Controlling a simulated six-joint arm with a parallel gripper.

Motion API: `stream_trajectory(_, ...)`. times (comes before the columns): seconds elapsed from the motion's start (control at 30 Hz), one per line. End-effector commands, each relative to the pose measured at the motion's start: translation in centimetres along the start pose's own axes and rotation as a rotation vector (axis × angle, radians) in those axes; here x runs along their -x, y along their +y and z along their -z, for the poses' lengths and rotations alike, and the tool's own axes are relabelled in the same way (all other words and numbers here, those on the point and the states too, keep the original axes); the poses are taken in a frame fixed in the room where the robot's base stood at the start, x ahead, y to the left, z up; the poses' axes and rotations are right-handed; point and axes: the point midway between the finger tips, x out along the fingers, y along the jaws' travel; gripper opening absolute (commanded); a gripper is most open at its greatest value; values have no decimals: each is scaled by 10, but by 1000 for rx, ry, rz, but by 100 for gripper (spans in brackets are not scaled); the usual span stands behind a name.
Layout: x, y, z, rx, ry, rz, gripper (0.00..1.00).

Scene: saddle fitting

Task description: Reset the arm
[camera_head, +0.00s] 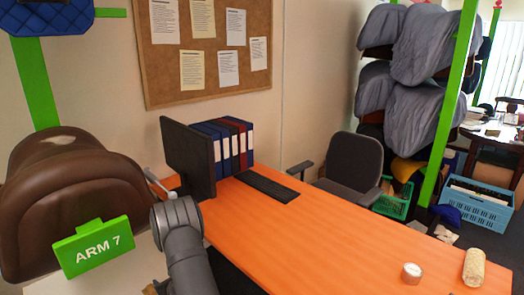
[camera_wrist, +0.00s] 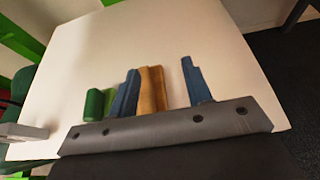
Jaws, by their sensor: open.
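My gripper (camera_wrist: 160,65) shows in the wrist view as a grey bolted bar with two stepped blue fingers. The fingers stand apart, and it is open. A tan-orange piece (camera_wrist: 153,90) shows between the fingers, beside the left one; its lower end is hidden behind the bar. I cannot tell how far beyond the fingers it lies. In the head view my arm (camera_head: 185,245) rises at the bottom, left of the orange desk (camera_head: 320,235). My gripper is not visible there.
Green pieces (camera_wrist: 94,105) show left of the fingers over a pale surface (camera_wrist: 235,60). A brown saddle (camera_head: 60,200) and green ARM 7 sign (camera_head: 92,247) are left of my arm. A monitor (camera_head: 188,155), binders (camera_head: 235,145), tape roll (camera_head: 411,273) and cork-coloured cylinder (camera_head: 474,267) are on the desk.

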Motion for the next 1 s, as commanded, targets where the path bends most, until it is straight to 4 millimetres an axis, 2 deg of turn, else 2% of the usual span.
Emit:
stream_trajectory(0.03, 8, -9, -4, -1, -2, 3, 45)
stream_trajectory(0.37, 55, -51, -21, 0, -2, 3, 45)
stream_trajectory(0.67, 62, -109, -41, -2, -4, 11, 45)
stream_trajectory(1.0, 82, -172, -57, -3, -2, 14, 45)
